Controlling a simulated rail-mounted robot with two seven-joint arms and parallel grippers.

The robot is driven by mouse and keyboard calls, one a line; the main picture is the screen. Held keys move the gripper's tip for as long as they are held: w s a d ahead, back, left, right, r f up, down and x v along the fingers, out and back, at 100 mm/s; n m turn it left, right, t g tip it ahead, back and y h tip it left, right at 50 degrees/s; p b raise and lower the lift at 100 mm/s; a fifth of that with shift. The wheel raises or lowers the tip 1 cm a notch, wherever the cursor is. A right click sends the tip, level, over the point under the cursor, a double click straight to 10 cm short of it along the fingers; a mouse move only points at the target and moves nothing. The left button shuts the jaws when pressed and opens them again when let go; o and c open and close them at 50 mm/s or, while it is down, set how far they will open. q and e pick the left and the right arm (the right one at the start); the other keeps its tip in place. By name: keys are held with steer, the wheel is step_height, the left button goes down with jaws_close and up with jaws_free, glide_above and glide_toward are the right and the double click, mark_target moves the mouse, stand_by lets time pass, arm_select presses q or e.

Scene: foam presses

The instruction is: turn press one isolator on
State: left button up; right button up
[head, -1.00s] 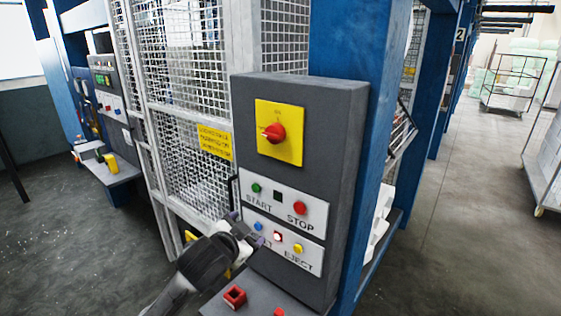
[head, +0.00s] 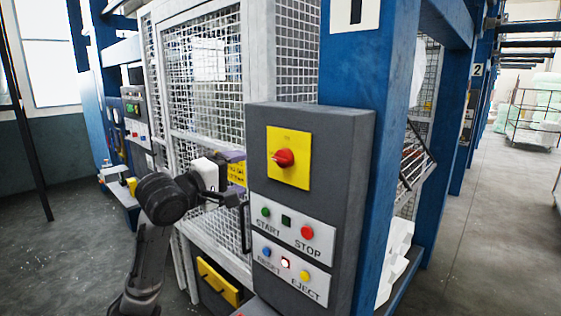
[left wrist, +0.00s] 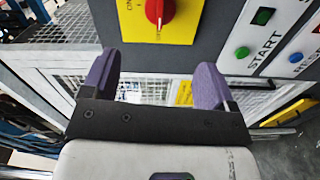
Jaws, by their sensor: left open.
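The press one isolator is a red rotary knob (head: 283,158) on a yellow plate (head: 289,175), high on the dark grey control box (head: 350,190). Its handle points to the left in the head view. In the left wrist view the red knob (left wrist: 159,10) and yellow plate (left wrist: 150,32) show at the top edge, partly cut off. My left gripper (head: 238,165) is left of the box, at about the knob's height and apart from it. In the left wrist view its two purple fingers (left wrist: 155,85) are wide open with nothing between them. My right gripper is not in view.
Below the isolator are START (head: 265,212), STOP (head: 307,232), RESET (head: 266,252) and EJECT (head: 304,276) buttons. A black door handle (head: 244,228) and white mesh guard (head: 205,100) stand left of the box. A blue post (head: 365,75) is behind it.

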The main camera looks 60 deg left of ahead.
mark_target(278, 160)
arm_select(q)
steer(key=shift+n, duration=0.8)
steer(key=p+x, duration=0.4)
steer(key=x, duration=0.8)
steer(key=shift+w, duration=0.25)
steer(key=shift+w+a, duration=0.2)
steer(key=shift+w, duration=0.5)
steer(key=shift+c, duration=0.2)
steer(key=c, duration=0.9)
